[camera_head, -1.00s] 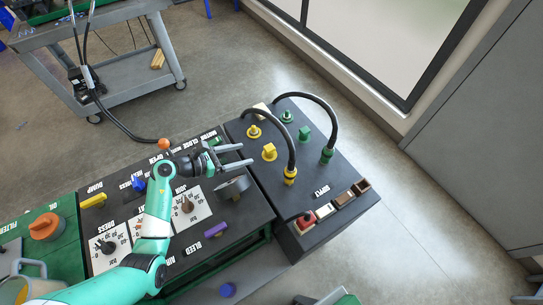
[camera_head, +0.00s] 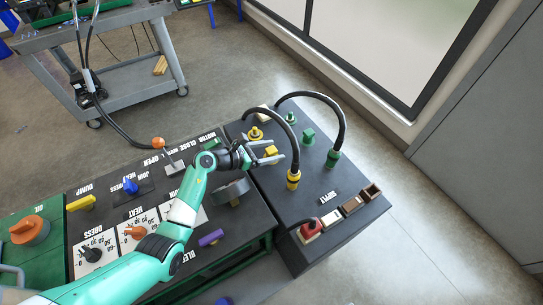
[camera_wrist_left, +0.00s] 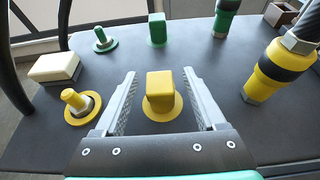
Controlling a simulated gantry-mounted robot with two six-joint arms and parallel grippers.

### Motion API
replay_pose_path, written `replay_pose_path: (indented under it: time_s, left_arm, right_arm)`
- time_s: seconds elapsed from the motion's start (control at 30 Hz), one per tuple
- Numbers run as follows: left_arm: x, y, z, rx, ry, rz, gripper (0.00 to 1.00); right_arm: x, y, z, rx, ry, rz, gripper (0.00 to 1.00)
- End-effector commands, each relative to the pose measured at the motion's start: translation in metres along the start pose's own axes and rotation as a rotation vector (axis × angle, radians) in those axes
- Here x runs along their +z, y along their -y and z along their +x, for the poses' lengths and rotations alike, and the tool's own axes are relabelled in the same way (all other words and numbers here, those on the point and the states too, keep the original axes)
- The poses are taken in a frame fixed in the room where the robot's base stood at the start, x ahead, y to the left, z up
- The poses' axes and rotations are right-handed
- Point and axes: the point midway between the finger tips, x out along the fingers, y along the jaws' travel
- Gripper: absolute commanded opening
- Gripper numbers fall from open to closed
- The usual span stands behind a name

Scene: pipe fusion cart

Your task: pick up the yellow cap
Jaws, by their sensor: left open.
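The yellow cap (camera_head: 270,151) is a block-shaped piece standing upright on the black panel. In the left wrist view the yellow cap (camera_wrist_left: 160,86) rises from a round yellow base, in the gap between my fingers. My left gripper (camera_head: 275,150) is open, with one finger on each side of the cap. In the left wrist view the fingers of my left gripper (camera_wrist_left: 159,76) show clear gaps to the cap on both sides. My right gripper is not in view.
A yellow fitting (camera_wrist_left: 78,102) and a cream block (camera_wrist_left: 54,68) stand left of the cap. A green cap (camera_wrist_left: 157,29) and green fitting (camera_wrist_left: 103,39) are beyond it. A hose with a yellow connector (camera_head: 293,179) arches close by; another ends in a green connector (camera_head: 333,157).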

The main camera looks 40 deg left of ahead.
Motion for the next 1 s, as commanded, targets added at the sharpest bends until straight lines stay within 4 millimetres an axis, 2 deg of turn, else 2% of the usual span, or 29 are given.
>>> replay_pose_path:
  time_s: [0.2,0.6,0.87,1.0]
  left_arm:
    - [0.001,0.000,0.001,0.000,0.000,0.000,0.72]
    - [0.001,0.000,0.001,0.000,0.000,0.000,0.01]
    - [0.001,0.000,0.001,0.000,0.000,0.000,0.00]
    - [0.012,0.000,-0.004,0.000,0.001,0.001,0.00]
  right_arm:
    - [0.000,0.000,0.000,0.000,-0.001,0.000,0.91]
    - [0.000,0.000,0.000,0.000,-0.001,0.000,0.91]
    - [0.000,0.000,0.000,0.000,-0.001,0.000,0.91]
    - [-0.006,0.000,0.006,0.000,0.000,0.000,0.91]
